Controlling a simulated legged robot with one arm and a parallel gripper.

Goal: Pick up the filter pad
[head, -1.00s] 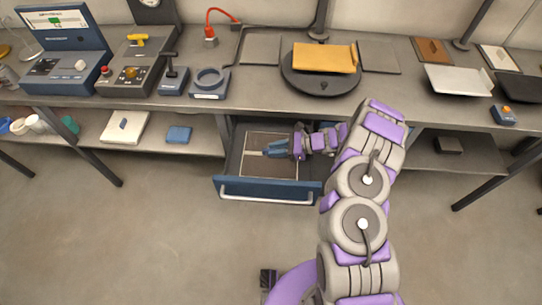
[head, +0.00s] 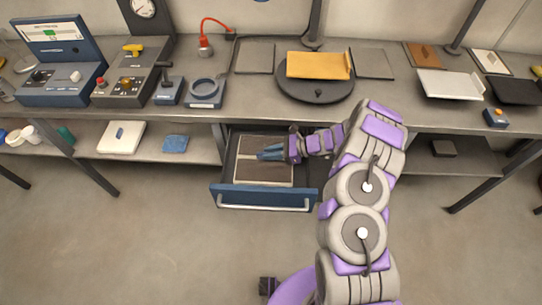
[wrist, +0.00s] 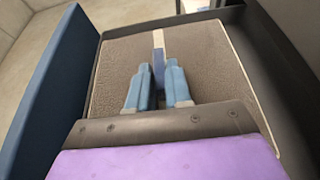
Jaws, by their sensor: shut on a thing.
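The filter pad (head: 265,173) looks like a flat, brown-grey textured panel with a pale edge, inside the open blue-fronted drawer (head: 258,197). It fills much of the wrist view (wrist: 208,62). A pale raised strip (wrist: 158,40) runs along its middle, with a bluish part lower down between my fingers. My gripper (head: 262,154) reaches into the drawer from the right. In the wrist view my gripper (wrist: 160,68) has its blue fingers on either side of this middle strip, closed on it. I cannot tell whether the pad is clear of the drawer bottom.
The drawer's dark side wall (wrist: 270,70) and blue front (wrist: 55,85) stand close around my gripper. The bench above holds a turntable (head: 318,92) with a yellow tray (head: 318,65). A lower shelf (head: 205,148) lies left of the drawer. The floor in front is clear.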

